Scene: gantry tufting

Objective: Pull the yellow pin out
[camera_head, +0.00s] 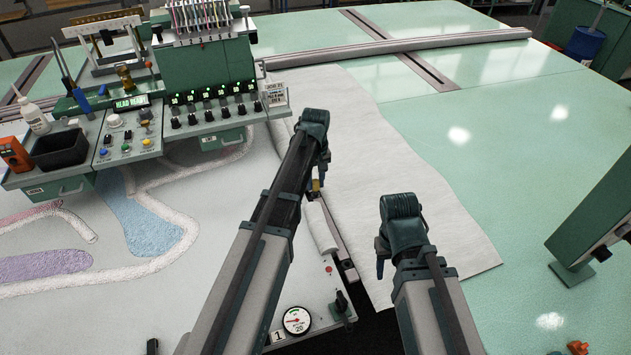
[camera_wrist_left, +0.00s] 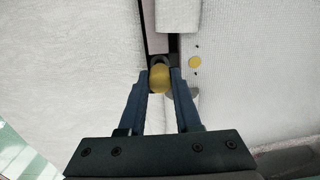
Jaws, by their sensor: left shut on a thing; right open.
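The yellow pin (camera_wrist_left: 159,78) has a rounded yellow head and sits between the two blue fingers of my left gripper (camera_wrist_left: 160,88) in the left wrist view. The fingers are shut on it. In the head view the pin (camera_head: 316,185) shows as a small yellow piece below my left gripper (camera_head: 322,180), at the dark rail beside the white roll. The pin's lower part is hidden, so I cannot tell how deep it sits. My right gripper (camera_head: 381,262) is open and empty, above the white cloth's right part.
A yellow dot (camera_wrist_left: 195,62) lies right of the pin. The machine head with its control panel (camera_head: 128,130) stands at the upper left. A pressure gauge (camera_head: 297,320) is at the frame's front edge.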

